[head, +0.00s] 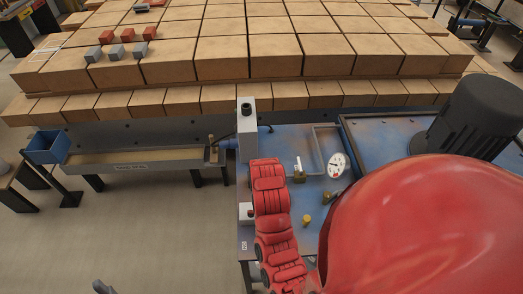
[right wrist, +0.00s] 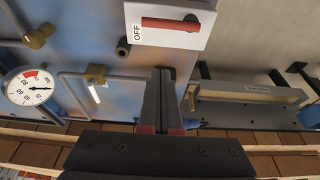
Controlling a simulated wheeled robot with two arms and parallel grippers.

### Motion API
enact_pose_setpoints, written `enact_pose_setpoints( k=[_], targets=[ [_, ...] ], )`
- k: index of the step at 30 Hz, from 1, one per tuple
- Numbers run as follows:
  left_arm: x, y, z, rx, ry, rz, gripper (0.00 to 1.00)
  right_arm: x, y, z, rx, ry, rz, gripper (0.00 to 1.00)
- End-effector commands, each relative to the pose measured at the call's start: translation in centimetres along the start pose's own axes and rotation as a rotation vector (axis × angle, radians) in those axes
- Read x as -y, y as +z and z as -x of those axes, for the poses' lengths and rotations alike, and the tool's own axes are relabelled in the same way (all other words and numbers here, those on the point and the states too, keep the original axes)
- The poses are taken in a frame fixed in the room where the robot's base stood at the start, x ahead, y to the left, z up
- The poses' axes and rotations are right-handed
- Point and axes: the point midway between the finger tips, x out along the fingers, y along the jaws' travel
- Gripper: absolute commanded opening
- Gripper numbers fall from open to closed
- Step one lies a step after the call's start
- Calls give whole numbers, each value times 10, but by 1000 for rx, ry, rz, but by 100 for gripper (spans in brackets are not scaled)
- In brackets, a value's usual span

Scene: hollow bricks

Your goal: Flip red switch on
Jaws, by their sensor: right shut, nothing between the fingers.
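The red switch (right wrist: 172,24) is a bar on a white box (right wrist: 195,40) at the top of the right wrist view. It lies across the box, beside a label reading OFF. In the head view a white box with a bit of red (head: 244,207) shows left of the red arm, which partly covers it. My right gripper (right wrist: 162,72) is shut and empty. Its fingertips appear just below the box in the picture, apart from it. It cannot be made out in the head view. A small grey tip (head: 103,287), apparently my left gripper, shows at the bottom left edge; its jaws are unclear.
The blue panel (head: 290,140) carries pipes, brass valves and a round gauge (head: 337,165). A grey upright box (head: 247,130) stands at its far left. A long tray (head: 130,165) lies left of it. Rows of bricks (head: 230,58) fill the back. Floor at lower left is mostly clear.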

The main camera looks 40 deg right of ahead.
Motion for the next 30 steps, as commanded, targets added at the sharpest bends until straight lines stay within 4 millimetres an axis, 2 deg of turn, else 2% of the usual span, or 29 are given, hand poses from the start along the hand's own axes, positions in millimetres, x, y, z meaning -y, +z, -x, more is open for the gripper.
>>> enact_pose_setpoints(
  k=[8, 18, 27, 30],
  targets=[
    [0, -2, -10, 0, 0, 0, 66, 0, 0, -18, 4, 0, 0, 0],
    [1, -5, -28, 0, 0, 0, 66, 0, 0, -68, 6, 1, 0, 0],
    [2, -6, -38, 0, 0, 0, 66, 0, 1, -100, 5, 0, 0, 0],
    [3, -9, -51, 0, 0, 0, 66, 1, 13, -88, 2, -2, 1, 0]
  ],
)
